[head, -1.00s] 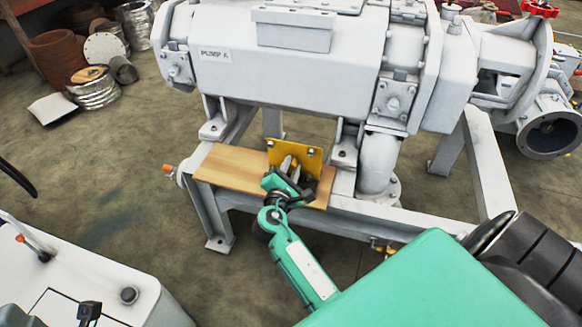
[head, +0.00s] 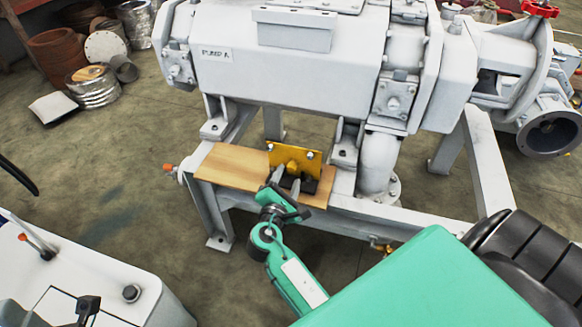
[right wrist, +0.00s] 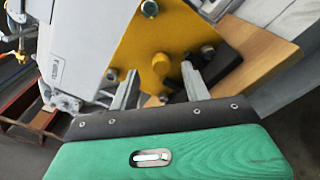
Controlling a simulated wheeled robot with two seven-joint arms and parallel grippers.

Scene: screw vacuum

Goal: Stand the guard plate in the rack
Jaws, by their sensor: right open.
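The yellow guard plate (head: 280,152) stands roughly upright on the wooden board (head: 228,166), with bolts near its top corners and a yellow knob on its face. Its lower edge is at the black rack (head: 310,186); the gripper partly hides the rack, so I cannot tell how deep the plate sits. My right gripper (head: 288,187) is open and empty just in front of the plate. In the right wrist view the plate (right wrist: 140,40) and its knob show beyond the spread fingers (right wrist: 158,85), with a gap between them. My left gripper is not in view.
The grey pump (head: 290,75) rises close behind the board. The board lies on the pump's grey frame (head: 400,214). A vertical pipe (head: 377,165) stands to the right. A white cabinet (head: 100,275) is at lower left. Open floor lies left of the frame.

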